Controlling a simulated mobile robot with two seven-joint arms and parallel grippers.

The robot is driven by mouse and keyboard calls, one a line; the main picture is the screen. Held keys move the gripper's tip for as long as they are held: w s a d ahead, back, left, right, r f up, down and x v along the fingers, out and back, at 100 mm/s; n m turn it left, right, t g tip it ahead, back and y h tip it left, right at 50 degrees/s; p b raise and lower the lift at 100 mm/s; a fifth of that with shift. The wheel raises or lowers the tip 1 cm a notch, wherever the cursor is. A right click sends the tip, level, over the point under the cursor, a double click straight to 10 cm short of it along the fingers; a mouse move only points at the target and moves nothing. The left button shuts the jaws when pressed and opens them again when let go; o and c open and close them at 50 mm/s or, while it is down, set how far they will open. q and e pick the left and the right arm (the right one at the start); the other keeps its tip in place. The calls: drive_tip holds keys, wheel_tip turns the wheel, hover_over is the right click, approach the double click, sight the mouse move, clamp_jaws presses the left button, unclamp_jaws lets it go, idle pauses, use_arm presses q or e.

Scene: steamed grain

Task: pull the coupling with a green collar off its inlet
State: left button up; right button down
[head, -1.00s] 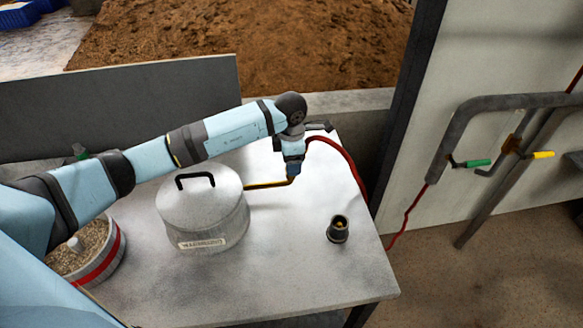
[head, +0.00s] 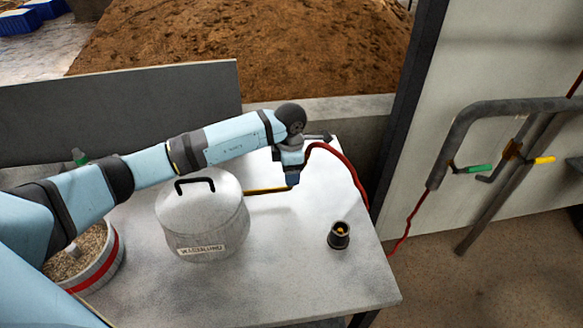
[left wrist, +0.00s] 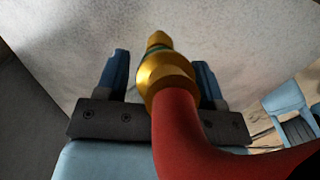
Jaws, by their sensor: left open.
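The coupling (left wrist: 166,75) is brass with a narrow green collar (left wrist: 158,50), on the end of a thick red hose (left wrist: 185,120). In the left wrist view it lies between the two blue fingers of my left gripper (left wrist: 160,78), which are open; the right finger is partly hidden behind it. In the head view my left gripper (head: 292,182) points down over the table and hides the coupling. A thin brass inlet pipe (head: 266,191) runs from the lidded metal pot (head: 205,222) to the gripper. I cannot tell how the coupling is seated.
The red hose arches right in the head view (head: 345,165). A black socket with a brass centre (head: 339,237) stands on the grey table (head: 290,265). A grain-filled tub (head: 100,265) is at left. The table's front right is clear.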

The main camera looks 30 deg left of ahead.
use_arm(q)
drive_tip(key=shift+f, duration=0.35)
drive_tip(key=shift+c, duration=0.3)
clamp_jaws()
drive_tip(key=shift+r, duration=0.1)
drive_tip(key=shift+w+a+r+p, duration=0.1)
drive_tip(key=shift+w+r+p, duration=0.15)
drive_tip(key=shift+r, duration=0.2)
drive_tip(key=shift+w+r+p, duration=0.15)
drive_tip(key=shift+r+p, duration=0.05)
drive_tip(key=shift+r, duration=0.25)
drive_tip(key=shift+s+r, duration=0.1)
drive_tip(key=shift+r, duration=0.55)
drive_tip(key=shift+r+p, duration=1.05)
drive_tip(key=shift+r, duration=0.5)
